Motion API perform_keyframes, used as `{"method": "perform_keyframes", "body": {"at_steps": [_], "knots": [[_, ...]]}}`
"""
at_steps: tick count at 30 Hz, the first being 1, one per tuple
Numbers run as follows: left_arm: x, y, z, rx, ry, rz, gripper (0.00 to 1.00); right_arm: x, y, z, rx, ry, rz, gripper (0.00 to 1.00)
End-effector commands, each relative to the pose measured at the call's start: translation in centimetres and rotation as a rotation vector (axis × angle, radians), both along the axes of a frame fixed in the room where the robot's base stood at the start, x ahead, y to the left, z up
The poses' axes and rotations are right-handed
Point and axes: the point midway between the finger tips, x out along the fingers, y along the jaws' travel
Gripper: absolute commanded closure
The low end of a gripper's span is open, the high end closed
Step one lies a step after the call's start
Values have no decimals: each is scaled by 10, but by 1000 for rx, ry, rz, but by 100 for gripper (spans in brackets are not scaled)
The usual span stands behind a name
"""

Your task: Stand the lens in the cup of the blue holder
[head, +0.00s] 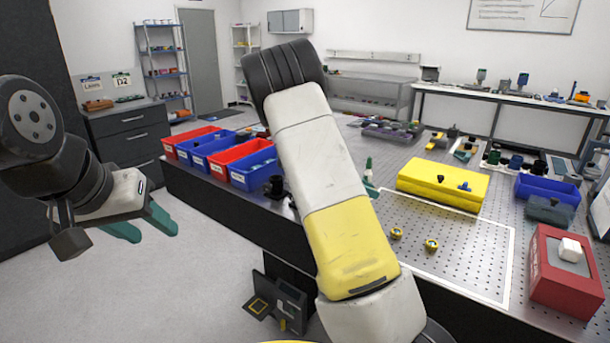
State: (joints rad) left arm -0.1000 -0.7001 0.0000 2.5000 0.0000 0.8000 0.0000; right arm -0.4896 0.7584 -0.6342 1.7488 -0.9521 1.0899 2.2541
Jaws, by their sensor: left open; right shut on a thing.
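My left gripper (150,229) is open and empty, its teal fingers over the floor left of the bench. My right arm crosses the middle of the view and hides most of my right gripper. A bit of teal (371,188) past the arm's right edge looks like its fingertip. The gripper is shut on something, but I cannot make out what. A small pointed green and pale thing (368,169) shows just above the teal. I cannot identify the lens for sure. I cannot identify the blue holder for sure either; a small blue piece (465,187) sits on a yellow block (443,184).
Red and blue bins (250,171) line the left end. The plate's front is clear.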

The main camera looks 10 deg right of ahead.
Motion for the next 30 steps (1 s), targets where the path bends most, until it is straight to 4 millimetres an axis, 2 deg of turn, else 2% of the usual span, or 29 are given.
{"method": "perform_keyframes", "body": {"at_steps": [5, 11, 14, 20, 25, 30], "knots": [[0, 0, 0, 0, 0, 0, 53, -1, -2, 5, 2, 1, 55, 100], [0, 0, 0, 0, 0, 0, 53, 5, 8, 8, 5, 0, 306, 100], [0, 0, 0, 0, 0, 0, 53, 12, 28, 8, 6, 0, 482, 100], [0, 0, 0, 0, 0, 0, 53, 19, 90, 10, 6, -1, 856, 100], [0, 0, 0, 0, 0, 0, 53, 10, 149, 13, 3, -1, 1133, 100], [0, 0, 0, 0, 0, 0, 53, -3, 186, 14, 2, -1, 1298, 100]]}}
